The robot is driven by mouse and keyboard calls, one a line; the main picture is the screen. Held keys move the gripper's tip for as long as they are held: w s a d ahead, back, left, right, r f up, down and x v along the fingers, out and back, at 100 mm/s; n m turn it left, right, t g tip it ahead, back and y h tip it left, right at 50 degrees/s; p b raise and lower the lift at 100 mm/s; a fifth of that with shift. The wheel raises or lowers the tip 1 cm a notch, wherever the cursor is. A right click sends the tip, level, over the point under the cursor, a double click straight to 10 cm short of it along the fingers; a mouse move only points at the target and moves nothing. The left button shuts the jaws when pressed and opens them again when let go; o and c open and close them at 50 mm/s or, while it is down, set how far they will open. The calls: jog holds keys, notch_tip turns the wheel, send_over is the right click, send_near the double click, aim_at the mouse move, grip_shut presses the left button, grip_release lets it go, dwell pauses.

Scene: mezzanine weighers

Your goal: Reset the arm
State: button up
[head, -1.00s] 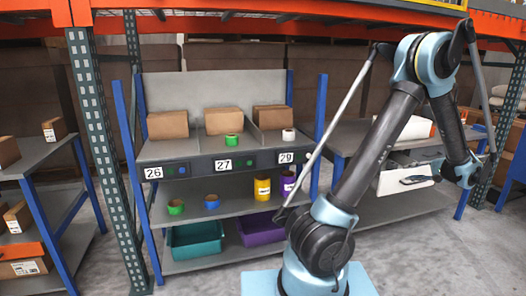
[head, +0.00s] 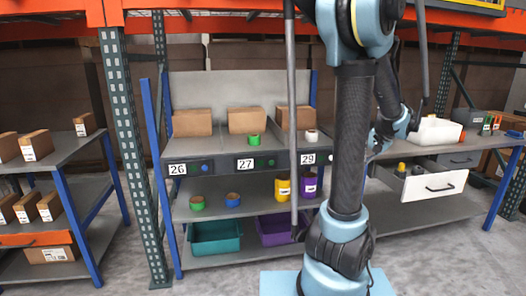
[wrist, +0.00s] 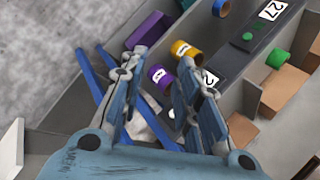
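My arm (head: 352,140) stands almost upright in the head view, right of centre, in front of the shelf rack. Its forearm folds down behind the upper arm. My gripper (head: 388,135) hangs at the right side of the arm, partly hidden by it. In the wrist view my gripper (wrist: 162,57) has its two fingers apart with nothing held between them. Beyond the fingers lie a yellow roll (wrist: 186,50), a purple roll (wrist: 160,76) and the shelf front with its number labels.
The rack holds cardboard boxes (head: 247,120), coloured rolls (head: 197,203), a teal bin (head: 215,237) and a purple bin (head: 275,230). At right, an open white drawer (head: 434,186) juts out below a bench with a white container (head: 437,131). A left shelf (head: 70,150) holds boxes.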

jog(key=s+a+n+g+h, duration=0.1)
jog(key=s+a+n, duration=0.1)
jog(key=s+a, duration=0.6)
jog(key=s+a+f+n+h, duration=0.2)
jog(key=s+a+f+n, duration=0.1)
jog(key=s, duration=0.4)
jog(key=s+a+f+n+g+h, duration=0.1)
jog(key=s+a+f+n+h, duration=0.1)
jog(key=s+a+f, duration=0.4)
jog(key=shift+s+a+f+n, duration=0.25)
jog(key=shift+s+n, duration=0.3)
jog(key=shift+n, duration=0.05)
